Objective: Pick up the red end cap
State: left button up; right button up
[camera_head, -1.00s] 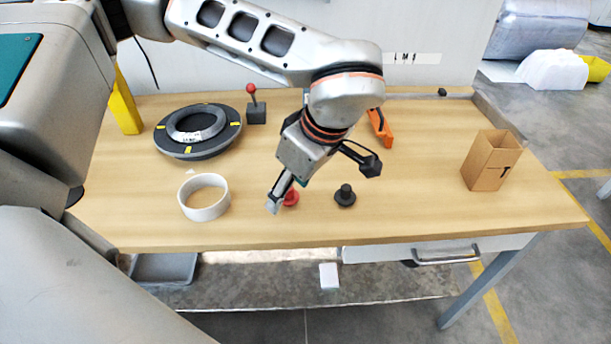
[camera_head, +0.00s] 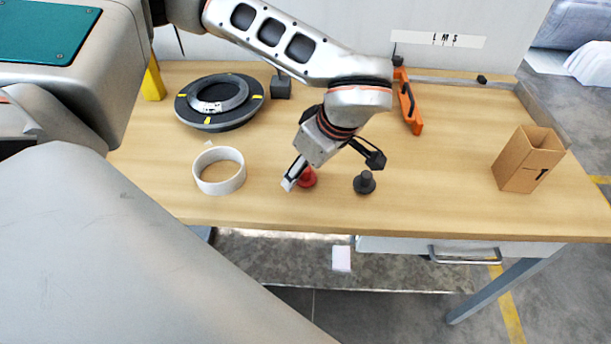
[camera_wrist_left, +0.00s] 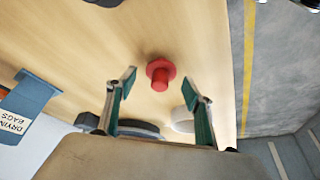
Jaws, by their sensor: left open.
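The red end cap (camera_head: 308,178) stands on the wooden table near its front edge, flange down with a narrower knob up. It also shows in the left wrist view (camera_wrist_left: 160,73), just beyond and roughly centred between the fingertips. My left gripper (camera_head: 332,173) is open above and around the cap, and one finger partly hides it in the head view. In the left wrist view the two green-padded fingers (camera_wrist_left: 160,87) stand apart with nothing between them touching the cap. Fingertip height above the table is hard to tell. My right gripper is not in view.
A black cap (camera_head: 365,184) stands close right of the red one. A white ring (camera_head: 219,188) lies left, with a dark coil ring (camera_head: 180,108) behind it. An orange tool (camera_head: 408,104) and a cardboard box (camera_head: 528,160) are to the right. Table between them is clear.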

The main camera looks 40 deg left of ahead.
pick_arm(q)
jog(key=c, duration=0.9)
jog(key=shift+r, duration=0.1)
